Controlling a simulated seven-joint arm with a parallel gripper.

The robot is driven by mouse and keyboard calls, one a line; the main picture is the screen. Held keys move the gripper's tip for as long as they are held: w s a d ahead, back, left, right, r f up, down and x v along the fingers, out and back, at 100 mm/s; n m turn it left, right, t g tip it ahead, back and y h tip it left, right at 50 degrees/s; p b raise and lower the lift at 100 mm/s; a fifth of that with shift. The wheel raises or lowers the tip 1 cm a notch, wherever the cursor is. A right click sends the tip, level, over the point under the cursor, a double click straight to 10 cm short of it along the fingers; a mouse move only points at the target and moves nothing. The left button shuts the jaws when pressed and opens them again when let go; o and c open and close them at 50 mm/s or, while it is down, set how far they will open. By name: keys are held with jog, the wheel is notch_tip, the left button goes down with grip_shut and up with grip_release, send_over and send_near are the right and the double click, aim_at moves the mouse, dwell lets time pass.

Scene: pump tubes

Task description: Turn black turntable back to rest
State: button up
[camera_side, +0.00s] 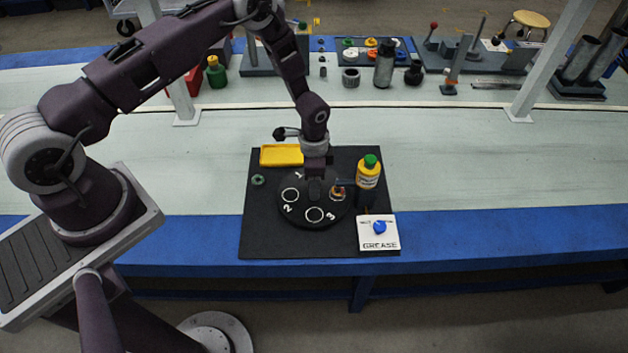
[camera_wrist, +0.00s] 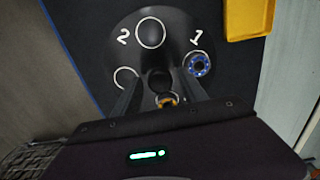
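The black turntable (camera_side: 290,214) is a round disc with white numbers and white circles, lying on a black base board. It also shows in the wrist view (camera_wrist: 122,58). My gripper (camera_side: 315,192) points down over its middle. In the wrist view, my two fingers (camera_wrist: 158,82) stand on either side of the dark centre knob (camera_wrist: 156,82); whether they press on it cannot be told. A blue ringed part (camera_wrist: 197,65) sits by number 1. A brass-coloured part (camera_wrist: 167,101) sits on the side toward the bottle. Circles 2 and 3 look empty.
A yellow tray (camera_side: 281,155) lies at the board's back. A yellow bottle with a green cap (camera_side: 368,172) stands close to the disc's right. A white GREASE box with a blue button (camera_side: 379,233) is at front right. A green ring (camera_side: 258,180) lies at left.

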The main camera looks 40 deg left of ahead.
grip_shut()
dwell(1.2)
